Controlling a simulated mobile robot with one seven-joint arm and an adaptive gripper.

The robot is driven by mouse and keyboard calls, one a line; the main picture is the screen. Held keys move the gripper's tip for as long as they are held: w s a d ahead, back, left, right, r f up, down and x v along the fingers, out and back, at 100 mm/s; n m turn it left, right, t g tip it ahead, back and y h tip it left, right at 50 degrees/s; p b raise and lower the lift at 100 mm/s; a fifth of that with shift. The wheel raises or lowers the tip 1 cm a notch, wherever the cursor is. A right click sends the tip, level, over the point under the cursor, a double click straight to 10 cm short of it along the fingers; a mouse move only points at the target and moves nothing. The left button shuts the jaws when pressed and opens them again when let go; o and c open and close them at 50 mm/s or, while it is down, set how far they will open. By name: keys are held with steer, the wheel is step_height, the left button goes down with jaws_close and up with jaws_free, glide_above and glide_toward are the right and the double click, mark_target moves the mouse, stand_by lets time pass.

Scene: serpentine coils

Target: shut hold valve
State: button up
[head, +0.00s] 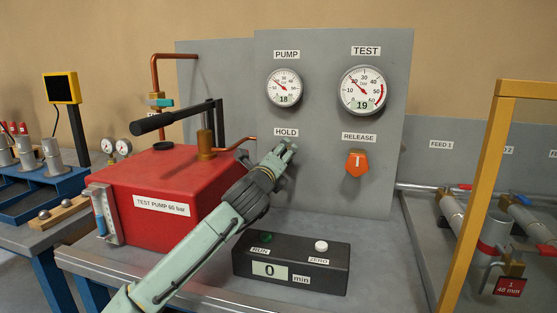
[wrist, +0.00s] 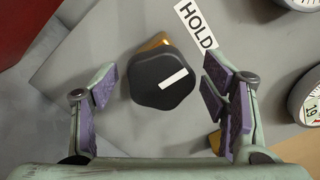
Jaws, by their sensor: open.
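The hold valve knob (wrist: 163,79) is dark, lobed and has a white bar mark. In the wrist view it sits on a brass stem below the HOLD label (wrist: 196,25). My gripper (wrist: 161,88) is open, with one purple-padded finger on each side of the knob and a gap to each. In the head view my gripper (head: 283,152) is at the panel just under the HOLD label (head: 286,132), and it hides the knob there. The white bar on the knob lies slanted in the wrist view.
The red test pump (head: 165,190) with its black lever stands left of my arm. The orange release knob (head: 357,164) is to the right on the panel. The PUMP gauge (head: 285,87) and TEST gauge (head: 363,90) are above. A black timer box (head: 290,263) sits below.

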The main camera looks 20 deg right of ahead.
steer(key=v, duration=1.2)
